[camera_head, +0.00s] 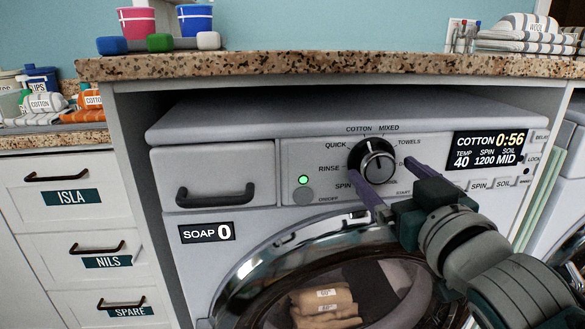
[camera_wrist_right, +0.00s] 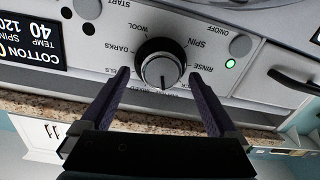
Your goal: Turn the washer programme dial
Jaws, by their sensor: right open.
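The washer programme dial (camera_head: 378,160) is a round dark knob with a silver face on the washer's white control panel. Programme names such as QUICK, COTTON, MIXED and TOWELS ring it. Its pointer mark is toward the top, near COTTON. The display (camera_head: 488,149) reads COTTON 0:56. My right gripper (camera_head: 384,173) is open, its two purple fingers reaching toward the panel on either side of the dial. In the right wrist view, upside down, the dial (camera_wrist_right: 160,64) sits between the spread fingertips (camera_wrist_right: 159,75), with a gap on each side. My left gripper is out of view.
A granite counter (camera_head: 330,66) overhangs the washer above the panel. The soap drawer (camera_head: 213,178) is left of the dial, and a lit green button (camera_head: 303,180) is beside it. The round door (camera_head: 250,290) bulges below. Drawers (camera_head: 60,195) stand at far left.

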